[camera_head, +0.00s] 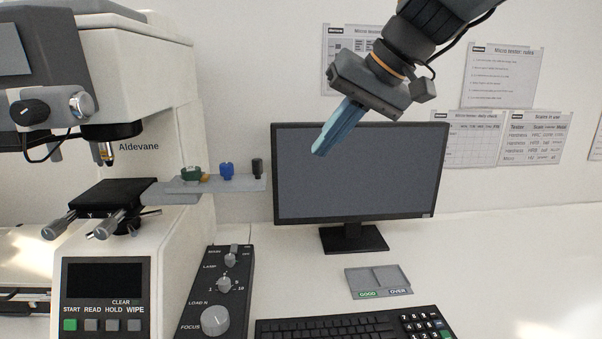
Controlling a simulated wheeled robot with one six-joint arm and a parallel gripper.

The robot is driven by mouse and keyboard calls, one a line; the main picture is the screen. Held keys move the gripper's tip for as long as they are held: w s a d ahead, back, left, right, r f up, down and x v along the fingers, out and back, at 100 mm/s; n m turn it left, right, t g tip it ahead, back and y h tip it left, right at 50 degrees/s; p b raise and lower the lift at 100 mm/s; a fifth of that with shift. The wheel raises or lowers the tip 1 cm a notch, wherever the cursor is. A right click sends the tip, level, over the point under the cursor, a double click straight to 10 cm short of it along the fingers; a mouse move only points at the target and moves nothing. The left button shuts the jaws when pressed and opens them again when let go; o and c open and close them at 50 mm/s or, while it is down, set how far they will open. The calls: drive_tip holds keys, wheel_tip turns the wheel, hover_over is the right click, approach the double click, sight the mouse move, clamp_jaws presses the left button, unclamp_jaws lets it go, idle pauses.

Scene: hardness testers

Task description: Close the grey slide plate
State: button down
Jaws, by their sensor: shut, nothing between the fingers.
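The grey slide plate (225,183) is a thin, flat plate that sticks out to the right from the side of the white Aldevane tester (140,85). On it stand a green piece (191,173), a blue piece (227,171) and a black piece (257,167). My gripper (322,148) hangs from the upper right, its blue fingers shut and empty, pointing down and left. In the picture it is above and to the right of the plate's outer end, apart from it, in front of the monitor.
A monitor (350,175) stands right of the plate. A control box with knobs (217,290) lies below it, and a keyboard (345,328) is at the front. A small grey GOOD/OVER tray (378,281) sits on the desk. The desk at right (500,270) is clear.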

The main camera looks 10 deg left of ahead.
drive_tip(key=w+a+f+p, duration=0.1)
drive_tip(key=a+f+p, duration=0.2)
drive_tip(key=a+f, duration=0.4)
drive_tip(key=shift+w+a+f, duration=0.2)
drive_tip(key=shift+a+f, duration=0.15)
drive_tip(key=shift+a, duration=0.6)
